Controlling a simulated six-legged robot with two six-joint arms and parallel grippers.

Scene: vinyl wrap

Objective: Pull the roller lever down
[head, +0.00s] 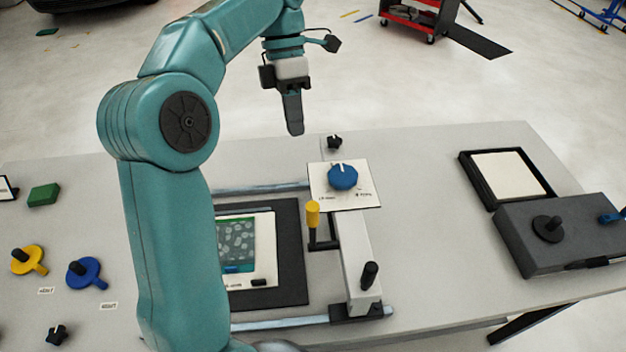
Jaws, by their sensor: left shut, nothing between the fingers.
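My left gripper (295,128) hangs fingers-down above the far edge of the table, behind the blue knob in the picture. Its fingers are together, with nothing held. A lever with a yellow grip (313,214) stands upright on a dark bracket at the left side of a light grey roller beam (357,256). The gripper is up and away from this lever, not touching it. A black handle (369,274) stands at the near end of the beam. No label shows which one is the roller lever. My right gripper is out of view.
A blue knob (343,176) sits on a white panel at the beam's far end. A black mat (289,280) with a printed sheet lies left of the beam, partly behind my left arm. A dark box (530,245) and black tray (549,190) are right. Yellow (26,261) and blue (84,271) dials lie left.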

